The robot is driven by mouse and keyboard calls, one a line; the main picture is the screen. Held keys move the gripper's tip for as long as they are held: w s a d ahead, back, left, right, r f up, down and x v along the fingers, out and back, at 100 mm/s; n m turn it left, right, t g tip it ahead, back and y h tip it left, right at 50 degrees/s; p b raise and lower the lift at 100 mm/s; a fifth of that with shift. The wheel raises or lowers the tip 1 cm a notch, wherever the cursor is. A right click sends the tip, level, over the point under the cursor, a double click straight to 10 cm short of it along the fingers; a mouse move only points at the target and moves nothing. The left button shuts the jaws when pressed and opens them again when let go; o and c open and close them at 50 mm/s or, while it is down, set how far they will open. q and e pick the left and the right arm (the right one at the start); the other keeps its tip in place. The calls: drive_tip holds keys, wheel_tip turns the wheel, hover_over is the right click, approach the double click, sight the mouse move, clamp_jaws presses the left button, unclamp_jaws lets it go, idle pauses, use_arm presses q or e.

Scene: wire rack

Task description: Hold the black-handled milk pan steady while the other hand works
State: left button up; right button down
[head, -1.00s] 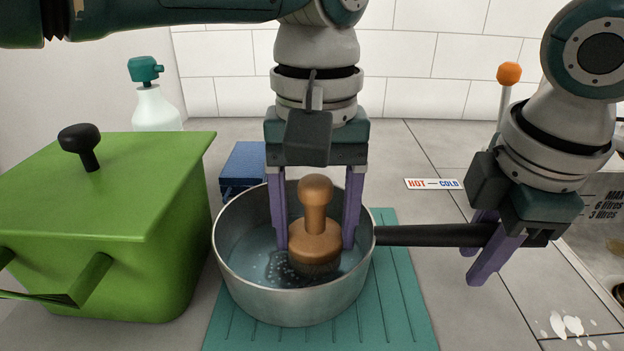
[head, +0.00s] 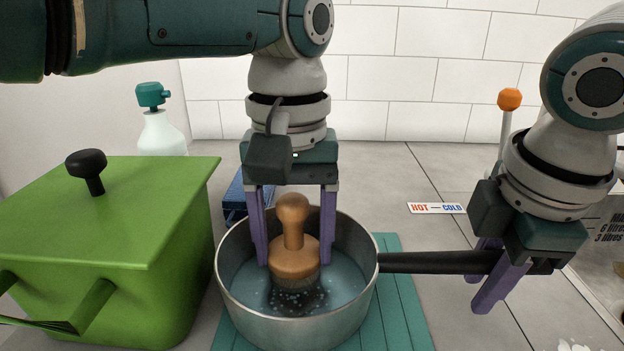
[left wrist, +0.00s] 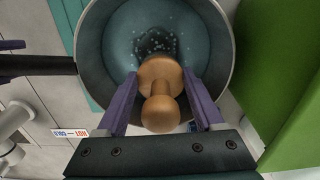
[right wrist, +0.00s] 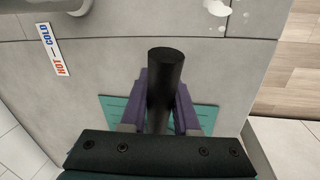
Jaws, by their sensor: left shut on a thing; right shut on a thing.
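The milk pan (head: 345,318) is a round metal pan with soapy water in it, and its black handle (head: 430,262) points right. It stands on a ribbed teal mat (head: 400,310). My right gripper (head: 488,278) is shut on the handle near its end; the handle also shows between its fingers in the right wrist view (right wrist: 165,80). My left gripper (head: 293,245) points down inside the pan, shut on a wooden-knobbed scrubbing brush (head: 293,250). The brush also shows in the left wrist view (left wrist: 160,80). Its bristles are low in the pan among dark specks and bubbles.
A green lidded pot (head: 110,220) stands close on the left, with a spray bottle (head: 160,130) behind it. A blue block (head: 234,200) lies behind the pan. A hot-cold label (head: 437,208) and an orange-knobbed lever (head: 509,100) are at right.

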use_arm(q)
drive_tip(key=shift+w+a, duration=0.1)
drive_tip(key=shift+a, duration=0.15)
drive_tip(key=shift+s+a, duration=0.35)
drive_tip(key=shift+s, duration=0.35)
drive_tip(key=shift+s+a, duration=0.3)
drive_tip(key=shift+s, duration=0.4)
drive_tip(key=shift+s, duration=0.25)
